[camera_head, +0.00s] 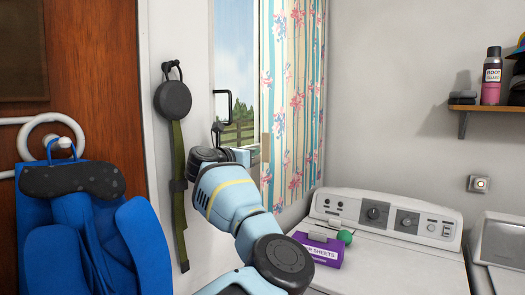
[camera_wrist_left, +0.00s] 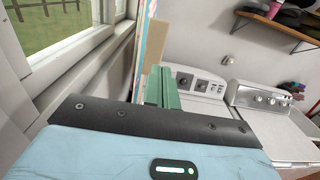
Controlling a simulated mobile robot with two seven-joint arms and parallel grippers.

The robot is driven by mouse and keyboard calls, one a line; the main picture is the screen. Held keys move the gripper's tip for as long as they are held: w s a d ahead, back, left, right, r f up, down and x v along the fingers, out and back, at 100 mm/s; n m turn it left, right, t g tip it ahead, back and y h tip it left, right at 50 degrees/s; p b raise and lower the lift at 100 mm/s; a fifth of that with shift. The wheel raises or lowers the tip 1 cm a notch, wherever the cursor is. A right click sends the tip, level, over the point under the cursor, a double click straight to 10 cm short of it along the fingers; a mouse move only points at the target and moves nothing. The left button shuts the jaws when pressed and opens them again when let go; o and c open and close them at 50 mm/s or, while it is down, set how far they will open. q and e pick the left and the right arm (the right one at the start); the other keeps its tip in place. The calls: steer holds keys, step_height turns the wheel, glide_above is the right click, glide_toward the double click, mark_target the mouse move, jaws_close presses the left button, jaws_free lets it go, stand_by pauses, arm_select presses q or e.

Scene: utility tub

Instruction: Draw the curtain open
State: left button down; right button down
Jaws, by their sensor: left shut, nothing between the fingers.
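The curtain (camera_head: 292,100), striped with pink flowers, hangs over the right part of the window (camera_head: 236,60). The left part of the window is uncovered. A wooden strip (camera_head: 266,168) runs down the curtain's left edge. My blue left arm reaches up to the window, and its wrist hides the fingers in the head view. In the left wrist view my left gripper (camera_wrist_left: 166,88) shows green fingers, shut and empty, close beside the wooden strip (camera_wrist_left: 152,68) and the curtain edge (camera_wrist_left: 142,42). I cannot tell whether they touch it. My right gripper is not in view.
A shelf (camera_head: 485,109) with a spray can is at the right. A blue garment (camera_head: 90,235) and a strap (camera_head: 177,190) hang at the left.

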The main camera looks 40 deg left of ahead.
mark_target(268, 148)
arm_select(q)
steer(key=shift+w+a, duration=0.2)
steer(key=shift+w, duration=1.3)
steer(key=shift+w+a, duration=0.15)
steer(key=shift+w, duration=1.35)
steer(key=shift+w, duration=0.1)
